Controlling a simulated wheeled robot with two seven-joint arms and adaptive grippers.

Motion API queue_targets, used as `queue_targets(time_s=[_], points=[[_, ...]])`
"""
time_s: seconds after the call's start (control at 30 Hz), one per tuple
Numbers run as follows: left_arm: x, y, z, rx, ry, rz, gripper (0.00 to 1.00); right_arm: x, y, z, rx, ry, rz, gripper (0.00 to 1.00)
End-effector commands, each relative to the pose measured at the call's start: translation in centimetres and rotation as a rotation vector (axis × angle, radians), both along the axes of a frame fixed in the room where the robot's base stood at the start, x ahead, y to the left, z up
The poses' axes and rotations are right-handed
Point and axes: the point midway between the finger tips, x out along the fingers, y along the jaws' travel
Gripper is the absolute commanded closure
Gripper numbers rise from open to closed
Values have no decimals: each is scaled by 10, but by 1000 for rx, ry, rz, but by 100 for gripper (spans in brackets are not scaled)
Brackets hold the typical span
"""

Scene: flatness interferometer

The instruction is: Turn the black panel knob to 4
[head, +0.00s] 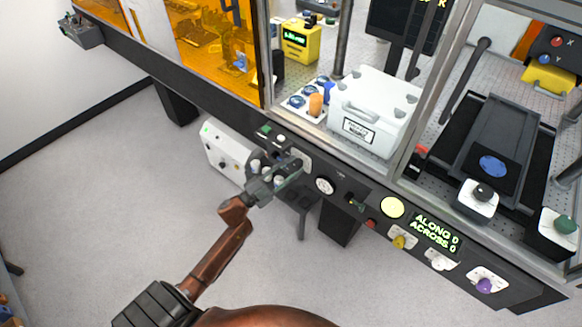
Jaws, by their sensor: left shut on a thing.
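My left gripper (288,172) reaches up from the bottom of the head view to the dark front panel (345,205). Its fingers are shut at a pale dial plate (304,158) on the panel's left part. The fingers cover the middle of this plate, so the black panel knob between them is mostly hidden. I cannot read its pointer or the numbers around it. A round white dial (324,186) sits just right of the gripper, apart from it. My right gripper is not in view.
Right along the panel are a cream round button (392,207), a yellow knob (400,242), a green-lettered display (436,232) and a purple knob (484,285). The floor (100,210) at left is clear.

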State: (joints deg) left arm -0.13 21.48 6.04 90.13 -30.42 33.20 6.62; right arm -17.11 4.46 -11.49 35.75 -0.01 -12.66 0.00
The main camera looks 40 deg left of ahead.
Motion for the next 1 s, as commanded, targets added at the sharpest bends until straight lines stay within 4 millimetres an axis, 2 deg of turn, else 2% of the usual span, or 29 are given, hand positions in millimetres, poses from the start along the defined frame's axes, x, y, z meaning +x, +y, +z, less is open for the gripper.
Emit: queue_targets(time_s=[0.5,0.7,1.0], points=[[0,2,5,453,-35,-1,94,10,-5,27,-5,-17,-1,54],[0,3,5,564,-43,0,94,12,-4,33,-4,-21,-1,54],[0,2,4,641,-49,0,94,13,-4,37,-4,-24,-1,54]])
